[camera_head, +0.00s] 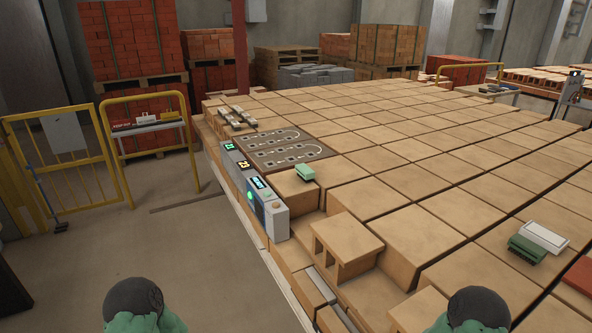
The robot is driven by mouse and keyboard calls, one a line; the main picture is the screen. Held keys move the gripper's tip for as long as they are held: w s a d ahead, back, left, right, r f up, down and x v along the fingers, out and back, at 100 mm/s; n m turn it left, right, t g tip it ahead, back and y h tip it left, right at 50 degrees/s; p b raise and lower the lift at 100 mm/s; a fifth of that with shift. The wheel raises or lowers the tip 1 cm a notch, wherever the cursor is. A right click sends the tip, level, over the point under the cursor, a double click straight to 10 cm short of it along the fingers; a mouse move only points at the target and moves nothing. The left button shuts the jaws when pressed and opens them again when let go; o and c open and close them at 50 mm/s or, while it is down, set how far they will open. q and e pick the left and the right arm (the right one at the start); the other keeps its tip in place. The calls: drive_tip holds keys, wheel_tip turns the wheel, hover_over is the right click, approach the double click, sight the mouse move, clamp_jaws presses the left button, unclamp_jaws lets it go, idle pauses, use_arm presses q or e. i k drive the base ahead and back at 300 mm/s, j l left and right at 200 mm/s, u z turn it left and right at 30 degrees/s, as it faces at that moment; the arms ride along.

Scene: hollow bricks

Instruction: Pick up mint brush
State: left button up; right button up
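A small pale mint-green brush-like block (305,173) sits on top of a tan brick near the middle of the view, just behind the grey control boxes. Its top is light mint and a darker layer shows beneath; details are too small to tell. Nothing is holding it. Two rounded dark and green parts of my arms show at the bottom edge, one at left and one at right. Neither gripper can be seen, and both arm parts are well apart from the mint brush.
Tan hollow bricks (390,247) cover the large surface. A darker green brush (527,249) and a white one (543,236) lie at right, near a red block (582,273). Grey control boxes (268,204) line the left edge. A brown patterned board (284,148) lies behind the mint brush.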

sight(305, 172)
drive_tip(key=z, duration=0.45)
drive_tip(key=i+j+z, duration=0.1)
drive_tip(key=j+z, duration=0.15)
drive_tip(key=z, duration=0.15)
drive_tip(key=i+j+z, duration=0.1)
drive_tip(key=j+z, duration=0.55)
drive_tip(key=z, duration=0.15)
drive_tip(key=j+z, duration=0.3)
drive_tip(key=z, duration=0.15)
drive_tip(key=j+z, duration=0.4)
drive_tip(key=k+l, duration=0.05)
